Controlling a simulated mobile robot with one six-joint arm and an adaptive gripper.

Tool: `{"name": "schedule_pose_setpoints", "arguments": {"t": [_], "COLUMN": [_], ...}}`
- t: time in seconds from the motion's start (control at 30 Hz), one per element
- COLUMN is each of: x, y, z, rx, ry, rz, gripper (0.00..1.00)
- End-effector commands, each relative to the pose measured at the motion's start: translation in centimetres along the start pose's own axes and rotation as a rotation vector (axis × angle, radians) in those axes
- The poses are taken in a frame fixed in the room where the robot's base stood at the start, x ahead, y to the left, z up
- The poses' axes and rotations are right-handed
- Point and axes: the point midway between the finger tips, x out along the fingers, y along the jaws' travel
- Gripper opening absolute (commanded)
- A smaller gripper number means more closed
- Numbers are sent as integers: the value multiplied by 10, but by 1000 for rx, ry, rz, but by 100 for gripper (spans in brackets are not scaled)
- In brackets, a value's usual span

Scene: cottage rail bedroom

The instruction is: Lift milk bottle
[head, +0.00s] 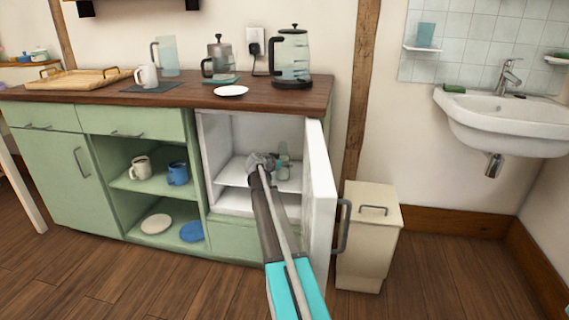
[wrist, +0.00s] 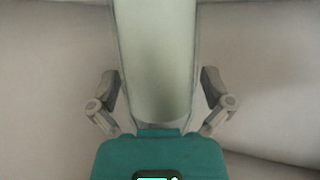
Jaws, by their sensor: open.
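The milk bottle (head: 283,165) stands upright on the middle shelf inside the open white fridge compartment in the head view. It is pale and greenish, and partly hidden by my arm. My gripper (head: 262,160) is inside the fridge at the bottle. In the wrist view the bottle (wrist: 155,65) fills the middle, between the two fingers of my gripper (wrist: 160,95). The fingers are spread, one on each side, with no clear grip on the bottle.
The fridge door (head: 318,195) stands open to the right of my arm. The fridge's side wall is close on the left. A cream bin (head: 368,240) stands beyond the door. The worktop (head: 180,95) above carries a kettle (head: 291,58), a white plate (head: 231,91) and mugs.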

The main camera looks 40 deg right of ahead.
Motion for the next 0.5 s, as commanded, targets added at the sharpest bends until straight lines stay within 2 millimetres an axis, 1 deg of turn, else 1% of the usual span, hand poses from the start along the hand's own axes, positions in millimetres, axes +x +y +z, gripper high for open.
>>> {"name": "schedule_pose_setpoints", "arguments": {"t": [0.23,0.27,0.3,0.47,0.5], "x": [0,0,0,0,0], "y": [0,0,0,0,0], "z": [0,0,0,0,0], "rx": [0,0,0,0,0], "ry": [0,0,0,0,0], "rz": [0,0,0,0,0], "gripper": [100,98,91,61,54]}}
